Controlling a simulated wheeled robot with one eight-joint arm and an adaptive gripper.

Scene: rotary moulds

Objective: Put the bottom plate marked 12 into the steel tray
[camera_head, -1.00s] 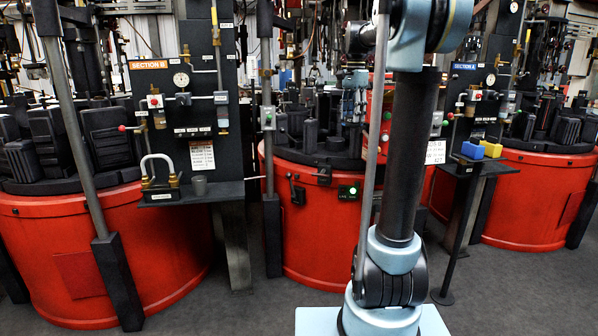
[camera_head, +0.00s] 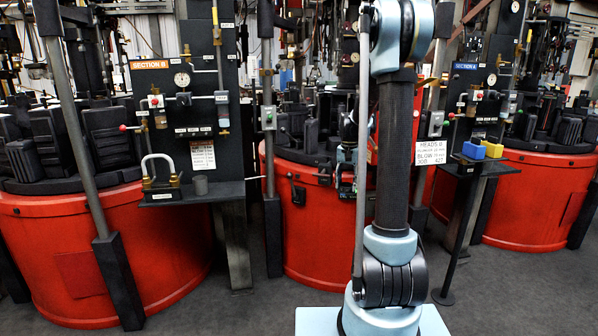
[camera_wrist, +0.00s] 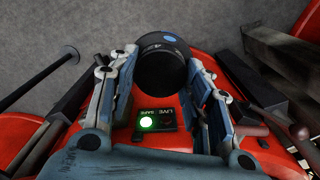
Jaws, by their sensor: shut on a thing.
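My gripper (camera_wrist: 151,72) is shut on a black round plate (camera_wrist: 163,66) in the wrist view. The plate has a dark, smooth side and a small blue mark on its top face; light markings there are too small to read, so I cannot confirm a 12. The two fingers lie on either side of it. In the head view my gripper (camera_head: 345,183) hangs low in front of the middle red drum, and the plate cannot be made out there. I cannot pick out a steel tray in either view.
The middle red drum (camera_head: 305,235) is close behind my gripper. A panel with a lit green lamp (camera_wrist: 147,122) is under it. A dark shelf (camera_head: 215,191) stands left. A stand with a blue bin (camera_head: 473,150) and a yellow bin (camera_head: 493,149) stands right. Grey floor is open between.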

